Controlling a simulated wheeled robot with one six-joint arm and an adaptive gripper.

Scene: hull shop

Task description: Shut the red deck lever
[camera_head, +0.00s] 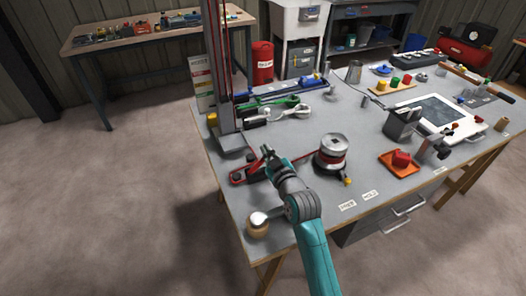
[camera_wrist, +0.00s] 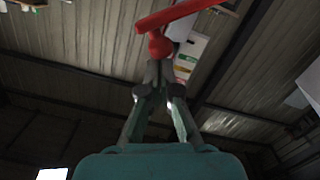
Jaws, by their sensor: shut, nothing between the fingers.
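The red deck lever (camera_wrist: 180,15) crosses the top of the wrist view, slanting up to the right, with a rounded red part (camera_wrist: 160,46) below it. My gripper (camera_wrist: 161,72) is shut and empty, its fingertips just below that rounded part; I cannot tell whether they touch. In the head view my gripper (camera_head: 268,154) is above the left part of the workbench, beside the mast's foot. A dark fitting with red parts (camera_head: 238,178) lies on the bench below and left of it. My gripper and arm partly hide the lever there.
A tall mast (camera_head: 222,80) with red lines rises behind my gripper. A silver-topped winch drum (camera_head: 332,152) stands close on the right. An orange tray (camera_head: 400,170) lies farther right.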

